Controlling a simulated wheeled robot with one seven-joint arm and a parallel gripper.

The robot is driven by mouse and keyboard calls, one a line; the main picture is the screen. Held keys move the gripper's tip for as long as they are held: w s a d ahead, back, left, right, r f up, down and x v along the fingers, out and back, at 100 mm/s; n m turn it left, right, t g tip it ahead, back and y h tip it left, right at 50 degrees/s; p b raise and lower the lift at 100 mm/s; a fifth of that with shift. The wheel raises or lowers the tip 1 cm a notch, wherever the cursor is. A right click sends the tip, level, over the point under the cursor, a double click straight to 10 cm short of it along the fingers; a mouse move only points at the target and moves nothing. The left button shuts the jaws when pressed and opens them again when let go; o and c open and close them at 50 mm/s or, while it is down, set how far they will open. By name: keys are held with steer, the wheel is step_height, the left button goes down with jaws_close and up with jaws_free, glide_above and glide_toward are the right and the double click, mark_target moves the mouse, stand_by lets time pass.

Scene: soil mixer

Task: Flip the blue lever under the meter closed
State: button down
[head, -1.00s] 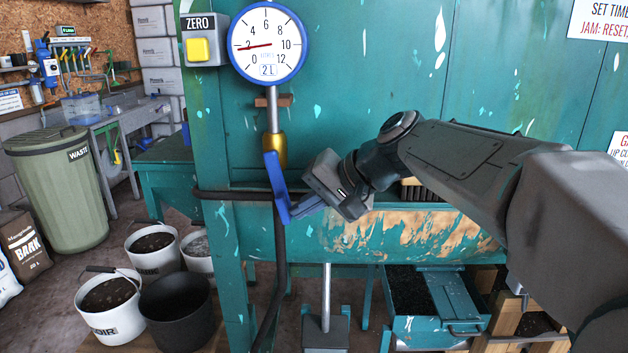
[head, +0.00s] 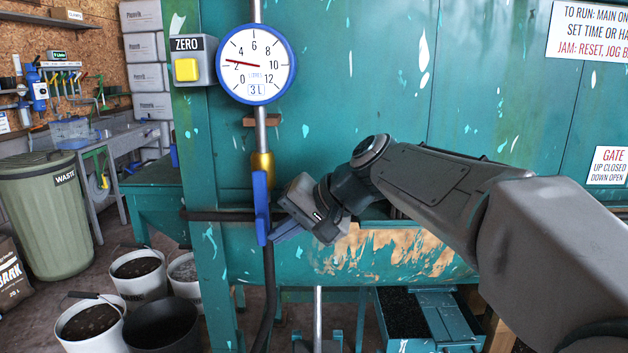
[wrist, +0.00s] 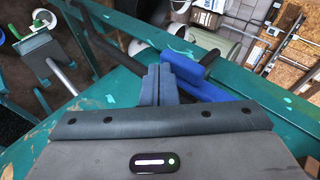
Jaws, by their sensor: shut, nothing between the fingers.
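The round white meter (head: 257,64) with a blue rim has its red needle a little above 2, and its readout shows 3 L. The blue lever (head: 262,208) hangs almost straight down from the brass valve (head: 262,163) on the pipe under the meter. My gripper (head: 274,238) is shut and empty, with its fingertips at the right of the lever's lower end. In the wrist view the closed fingers (wrist: 160,85) are close against the blue lever (wrist: 187,70); whether they touch cannot be told.
A dark hose (head: 268,300) runs down behind the lever, beside the teal frame post (head: 208,230). The yellow ZERO button (head: 186,70) is left of the meter. Several buckets (head: 92,325) stand on the floor at left. The mixer's teal wall (head: 360,90) is behind my arm.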

steer(key=shift+d, duration=0.1)
steer(key=d, duration=0.4)
steer(key=s+d+r, duration=0.1)
steer(key=d, duration=0.3)
steer(key=s+d+r, duration=0.1)
steer(key=d, duration=0.3)
steer(key=shift+d+r+b, duration=0.25)
steer(key=shift+b, duration=0.1)
steer(key=shift+s+d+r, duration=0.1)
steer(key=shift+s+d, duration=0.05)
steer(key=shift+d, duration=0.2)
